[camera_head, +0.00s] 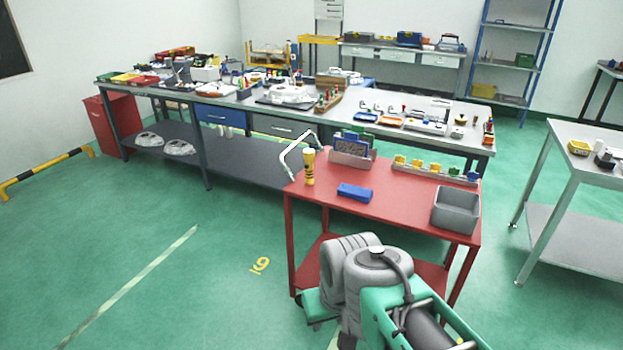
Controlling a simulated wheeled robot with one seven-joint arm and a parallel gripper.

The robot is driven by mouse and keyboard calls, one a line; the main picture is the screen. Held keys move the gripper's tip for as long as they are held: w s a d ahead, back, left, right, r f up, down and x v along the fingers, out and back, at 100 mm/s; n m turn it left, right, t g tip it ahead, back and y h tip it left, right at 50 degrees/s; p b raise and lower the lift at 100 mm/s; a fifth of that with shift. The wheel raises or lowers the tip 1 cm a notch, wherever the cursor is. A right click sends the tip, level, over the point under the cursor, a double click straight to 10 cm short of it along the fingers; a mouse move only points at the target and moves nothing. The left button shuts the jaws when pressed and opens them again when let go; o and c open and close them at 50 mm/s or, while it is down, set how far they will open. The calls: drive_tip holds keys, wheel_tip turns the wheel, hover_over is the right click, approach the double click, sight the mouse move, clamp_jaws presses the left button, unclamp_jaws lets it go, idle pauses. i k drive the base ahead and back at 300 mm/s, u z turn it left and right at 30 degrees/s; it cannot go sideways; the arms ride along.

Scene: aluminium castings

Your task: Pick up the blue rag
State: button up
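A blue flat, oblong thing that looks like the folded blue rag (355,192) lies on the top of the red cart (392,203), near its front edge. It lies apart from the other things on the cart, with bare red surface around it. Parts of my arm show at the bottom, in front of the cart. My gripper's fingers do not show, so I cannot see what they hold.
A yellow and black bottle-like thing (309,167) stands left of the rag. A grey holder (352,160) and a rack with coloured pieces (433,173) are behind it. An empty grey bin (456,211) sits at the right. A long workbench (230,102) stands behind.

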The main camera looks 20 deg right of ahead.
sight(365, 196)
drive_tip(key=u, duration=0.05)
drive_tip(key=i, duration=1.85)
drive_tip(key=z, duration=0.3)
